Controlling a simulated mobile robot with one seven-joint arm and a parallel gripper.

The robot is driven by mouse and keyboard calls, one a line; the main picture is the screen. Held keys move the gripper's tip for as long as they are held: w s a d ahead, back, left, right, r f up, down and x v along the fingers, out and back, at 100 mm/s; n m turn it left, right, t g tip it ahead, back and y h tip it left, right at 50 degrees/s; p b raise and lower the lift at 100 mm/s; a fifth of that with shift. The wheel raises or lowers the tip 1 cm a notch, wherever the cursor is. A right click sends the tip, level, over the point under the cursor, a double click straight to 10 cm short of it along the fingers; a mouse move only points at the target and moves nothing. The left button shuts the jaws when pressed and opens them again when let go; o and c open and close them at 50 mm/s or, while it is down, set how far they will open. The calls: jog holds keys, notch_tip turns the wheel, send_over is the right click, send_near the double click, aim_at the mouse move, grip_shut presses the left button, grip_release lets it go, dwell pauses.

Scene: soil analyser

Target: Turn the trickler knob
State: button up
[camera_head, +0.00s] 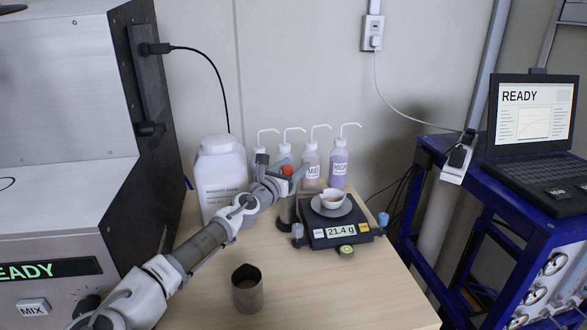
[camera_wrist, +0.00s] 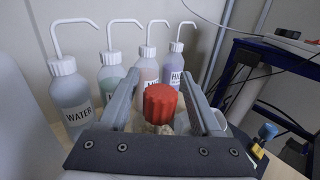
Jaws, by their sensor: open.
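The red ribbed trickler knob (camera_head: 288,170) tops a grey stand (camera_head: 287,212) beside the balance. In the wrist view the red knob (camera_wrist: 160,102) is upright between the two grey fingers. My gripper (camera_head: 283,167) is open, with a finger on either side of the knob. In the wrist view my gripper (camera_wrist: 160,88) shows a gap beside the knob; I cannot tell whether either finger touches it. My gripper hides part of the trickler below the knob.
A balance (camera_head: 338,232) reading 21.4 g bears a white cup (camera_head: 333,200), close right of my gripper. Wash bottles (camera_head: 338,165) stand behind, a white jug (camera_head: 221,175) to the left. A metal cup (camera_head: 247,290) stands in front. The table's front right (camera_head: 360,300) is clear.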

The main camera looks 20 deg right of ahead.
grip_shut()
dwell(0.4)
jog(key=shift+r+n+t+y+p, duration=0.15)
jog(key=shift+n+t+y+p, duration=0.3)
jog(key=shift+p, duration=0.2)
